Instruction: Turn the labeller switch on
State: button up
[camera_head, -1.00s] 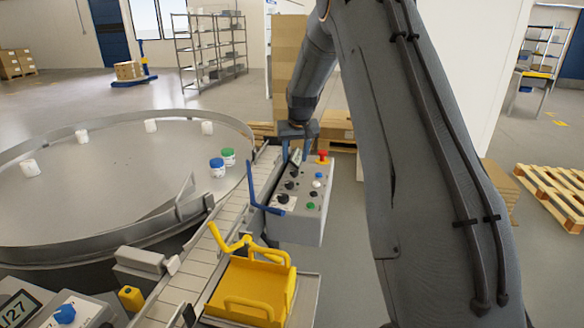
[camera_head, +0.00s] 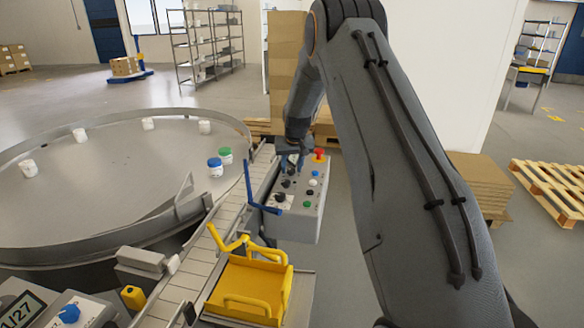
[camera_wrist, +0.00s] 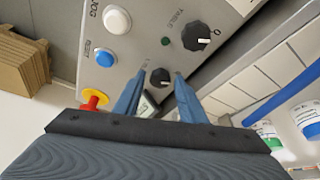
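The grey control panel (camera_head: 301,212) stands beside the conveyor. In the wrist view it carries a small black rotary knob (camera_wrist: 160,77) and a larger black knob (camera_wrist: 197,38) marked TABLE. My gripper (camera_wrist: 160,74) has two blue fingers, apart, with the small knob between or just beyond their tips. I cannot tell whether they touch it. The small knob's label is partly hidden by a finger, so I cannot read it as the labeller switch. In the head view my gripper (camera_head: 290,166) is low over the panel's far end.
A red emergency button (camera_head: 319,155) sits close to my gripper on the panel. The wrist view shows a white button (camera_wrist: 117,19) and a blue button (camera_wrist: 105,58). A round table (camera_head: 110,165) with several jars and a yellow guard (camera_head: 250,285) are nearby.

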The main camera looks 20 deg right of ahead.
jog(key=c, duration=0.7)
jog(key=shift+c, duration=0.2)
jog(key=shift+m+b, duration=0.3)
jog(key=m+b, duration=0.1)
jog(key=b, duration=0.1)
jog(key=m+h+b, duration=0.1)
jog(key=m+b, duration=0.1)
jog(key=m+h+b, duration=0.1)
jog(key=m+b, duration=0.1)
jog(key=shift+w+a+f+g+b, duration=0.2)
jog(key=shift+w+a+g+b, duration=0.1)
jog(key=shift+g+b, duration=0.1)
jog(key=m+g+b, duration=0.1)
jog(key=m+b, duration=0.2)
jog(key=b, duration=0.1)
jog(key=shift+w+a+m+h, duration=0.1)
jog(key=shift+m+h, duration=0.2)
jog(key=shift+h, duration=0.1)
jog(key=shift+r+m+g+h+b, duration=0.15)
jog(key=shift+m+g+b, duration=0.15)
jog(key=shift+m+b, duration=0.4)
jog(key=shift+r+m+g+h+b, duration=0.15)
jog(key=shift+m+g+b, duration=0.15)
jog(key=shift+m+b, duration=0.35)
jog(key=shift+a, duration=0.1)
jog(key=o, duration=1.1)
jog(key=shift+c, duration=0.2)
